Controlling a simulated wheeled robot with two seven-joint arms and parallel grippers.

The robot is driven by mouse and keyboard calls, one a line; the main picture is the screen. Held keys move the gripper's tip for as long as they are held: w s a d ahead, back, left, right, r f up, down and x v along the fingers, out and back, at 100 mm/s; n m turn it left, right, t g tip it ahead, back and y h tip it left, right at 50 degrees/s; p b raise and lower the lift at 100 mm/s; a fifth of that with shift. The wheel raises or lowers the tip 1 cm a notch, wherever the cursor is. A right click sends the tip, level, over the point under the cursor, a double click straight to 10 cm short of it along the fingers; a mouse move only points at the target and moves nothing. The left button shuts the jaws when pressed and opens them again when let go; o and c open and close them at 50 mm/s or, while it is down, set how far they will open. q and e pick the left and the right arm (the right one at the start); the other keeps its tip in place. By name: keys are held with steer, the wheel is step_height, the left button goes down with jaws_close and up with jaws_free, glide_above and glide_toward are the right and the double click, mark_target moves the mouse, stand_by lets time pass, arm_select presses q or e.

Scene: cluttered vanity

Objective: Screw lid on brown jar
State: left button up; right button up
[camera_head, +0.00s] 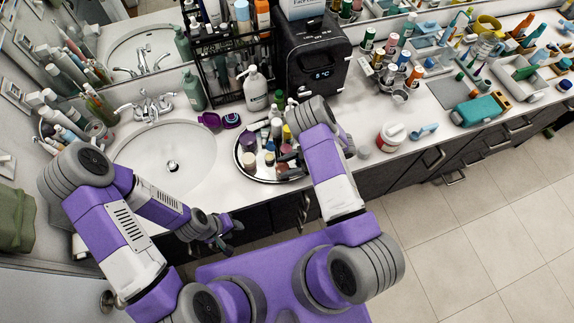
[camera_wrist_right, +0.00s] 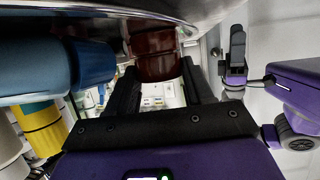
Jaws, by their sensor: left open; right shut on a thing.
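The brown jar (camera_wrist_right: 153,58) shows in the right wrist view as a dark, glossy brown body between the two fingers of my right gripper (camera_wrist_right: 160,88), which is shut on it. In the head view my right gripper (camera_head: 289,160) is at the right side of the round tray (camera_head: 240,172), partly hidden by its arm and bottles. I cannot clearly make out the jar there. My left gripper (camera_head: 222,236) is open and empty in front of the counter, below the tray; it also shows in the right wrist view (camera_wrist_right: 236,62). I cannot tell which item is the lid.
Several bottles and jars crowd the round tray. A pump bottle (camera_head: 255,90) and black appliance (camera_head: 315,65) stand behind. A white-and-red tub (camera_head: 391,137) is to the right.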

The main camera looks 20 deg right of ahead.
steer(key=m+t, duration=0.1)
steer(key=t+p, duration=0.1)
steer(key=m+p, duration=0.1)
steer(key=shift+s+a+r+m+t+h, duration=0.1)
steer(key=shift+s+r+m+t+h, duration=0.05)
steer(key=shift+s+m+t+h, duration=0.2)
steer(key=shift+m+t+h+p, duration=0.4)
steer(key=shift+m+t, duration=0.45)
steer(key=shift+t, duration=0.3)
steer(key=shift+f, duration=0.25)
steer(key=shift+s+m+t+h, duration=0.1)
steer(key=shift+m+t+h, duration=0.25)
steer(key=shift+m+t, duration=0.25)
steer(key=m+t+h, duration=0.3)
steer(key=shift+s+a+m, duration=0.15)
steer(key=shift+a+m, duration=0.05)
steer(key=shift+m, duration=0.1)
